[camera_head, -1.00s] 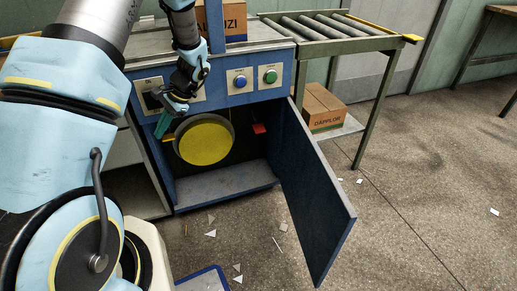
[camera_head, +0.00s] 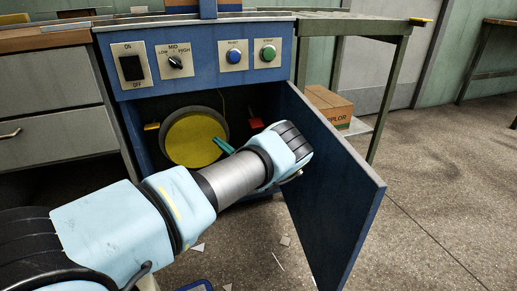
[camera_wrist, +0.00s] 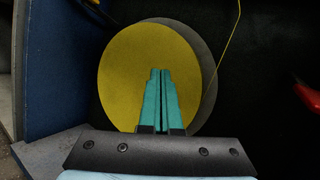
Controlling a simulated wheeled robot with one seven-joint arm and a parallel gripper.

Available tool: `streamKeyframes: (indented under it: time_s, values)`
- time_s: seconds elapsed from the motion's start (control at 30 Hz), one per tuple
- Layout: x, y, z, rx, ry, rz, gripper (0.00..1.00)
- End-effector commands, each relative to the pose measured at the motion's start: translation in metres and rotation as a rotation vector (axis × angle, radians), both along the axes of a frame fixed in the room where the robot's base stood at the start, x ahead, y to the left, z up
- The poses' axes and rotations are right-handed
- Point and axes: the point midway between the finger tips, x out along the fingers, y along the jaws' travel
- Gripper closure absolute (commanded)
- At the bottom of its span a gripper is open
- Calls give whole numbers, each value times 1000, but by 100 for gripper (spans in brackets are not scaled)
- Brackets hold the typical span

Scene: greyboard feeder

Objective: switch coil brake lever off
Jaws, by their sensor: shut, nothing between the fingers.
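The open blue cabinet (camera_head: 133,125) holds a yellow round coil (camera_head: 192,138) with a dark rim, also large in the wrist view (camera_wrist: 130,75). A red tab (camera_head: 256,124) sits right of the coil and shows at the right edge of the wrist view (camera_wrist: 307,95). A small yellow tab (camera_head: 151,127) sits left of the coil. No label shows which tab is the brake lever. My gripper (camera_head: 223,145) is shut and empty, its teal fingers (camera_wrist: 160,75) pointing into the cabinet in front of the coil, left of the red tab. Contact with the coil cannot be told.
The blue door (camera_head: 335,195) stands open on the right, close to my wrist. Above the opening is a panel with a black on/off switch (camera_head: 132,68), a knob (camera_head: 176,62), a blue button (camera_head: 234,56) and a green button (camera_head: 268,53). A thin yellow line (camera_wrist: 231,45) hangs beside the coil.

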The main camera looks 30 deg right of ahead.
Motion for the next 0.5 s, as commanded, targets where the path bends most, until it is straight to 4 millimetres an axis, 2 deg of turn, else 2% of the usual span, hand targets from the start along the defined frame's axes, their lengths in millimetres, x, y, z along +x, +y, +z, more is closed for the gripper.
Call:
streamKeyframes:
  time_s: [0.03, 0.2, 0.3, 0.4, 0.5]
  values:
    - [-9, -26, -29, 53, -43, -77, 100]
    - [-41, -93, -65, 177, -173, -286, 100]
    - [-59, -119, -79, 221, -225, -370, 100]
    - [-70, -134, -87, 243, -255, -422, 100]
    - [-76, -140, -90, 254, -270, -444, 100]
